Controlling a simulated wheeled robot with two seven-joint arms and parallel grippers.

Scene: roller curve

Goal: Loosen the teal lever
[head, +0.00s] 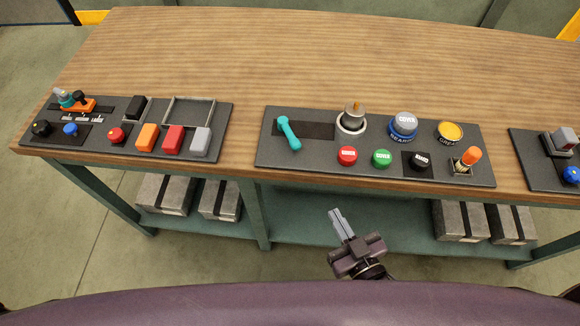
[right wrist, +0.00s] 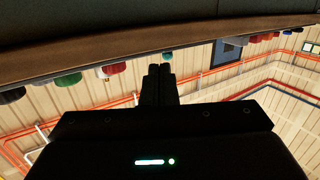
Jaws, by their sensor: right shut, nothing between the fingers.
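The teal lever (head: 288,133) is on the left part of the middle control panel (head: 375,184) in the head view. It lies tilted, its upper end to the left and its lower end to the right, beside a dark plate. My right gripper (head: 338,217) is in front of the table edge, below and to the right of the lever and apart from it. In the right wrist view its two fingers (right wrist: 160,72) are together and hold nothing. My left gripper is not in view.
The middle panel also bears a red button (head: 347,155), a green button (head: 381,158), a black button (head: 420,160) and an orange-tipped lever (head: 469,157). The wooden table (head: 300,60) is clear behind the panels. Grey boxes (head: 461,220) sit on the lower shelf.

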